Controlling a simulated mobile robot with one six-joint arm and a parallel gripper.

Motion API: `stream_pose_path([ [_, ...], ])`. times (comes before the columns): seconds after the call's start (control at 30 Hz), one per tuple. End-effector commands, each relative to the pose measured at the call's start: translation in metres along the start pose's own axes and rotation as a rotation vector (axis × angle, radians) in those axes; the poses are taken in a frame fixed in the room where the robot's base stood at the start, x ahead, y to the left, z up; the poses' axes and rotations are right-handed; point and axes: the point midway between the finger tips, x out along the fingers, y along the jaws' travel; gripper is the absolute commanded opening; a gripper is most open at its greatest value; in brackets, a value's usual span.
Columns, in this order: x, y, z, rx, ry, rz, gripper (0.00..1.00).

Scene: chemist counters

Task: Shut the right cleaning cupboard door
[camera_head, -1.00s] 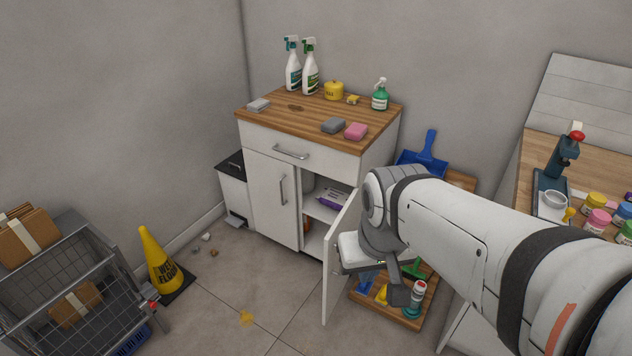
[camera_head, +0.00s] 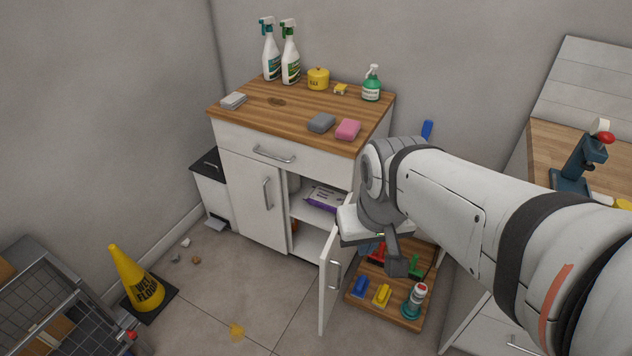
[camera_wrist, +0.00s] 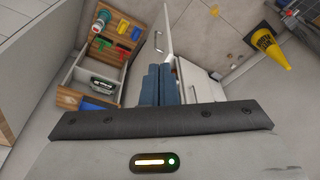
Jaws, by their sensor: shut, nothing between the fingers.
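The white cleaning cupboard (camera_head: 252,204) stands against the back wall. Its right door (camera_head: 334,268) is swung open toward me, with a bar handle (camera_head: 335,272); its left door (camera_head: 253,200) is shut. The right door also shows in the wrist view (camera_wrist: 164,32), beyond my fingers. My gripper (camera_wrist: 159,68) is shut and empty, its two blue fingers together. In the head view my wrist is just right of the open door and overlaps its upper part. I cannot tell whether my gripper touches the door.
A wet floor cone (camera_head: 135,278) and a wire trolley (camera_head: 62,315) stand left. A counter (camera_head: 500,270) is close on the right. Floor before the cupboard is mostly clear.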

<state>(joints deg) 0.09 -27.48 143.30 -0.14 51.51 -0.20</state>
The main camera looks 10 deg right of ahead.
Motion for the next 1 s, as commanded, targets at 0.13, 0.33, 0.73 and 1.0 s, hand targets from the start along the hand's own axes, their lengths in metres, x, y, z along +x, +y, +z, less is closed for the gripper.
stream_pose_path([
  [0.13,0.0,0.0,0.0,0.0,0.0,0.0,0.0],
  [0.33,0.03,0.002,-0.002,0.15,-0.05,-0.046,0.0],
  [0.73,0.217,0.032,-0.048,1.298,-0.391,-0.377,0.0],
  [1.0,0.31,0.082,-0.076,1.917,-0.562,-0.553,0.0],
])
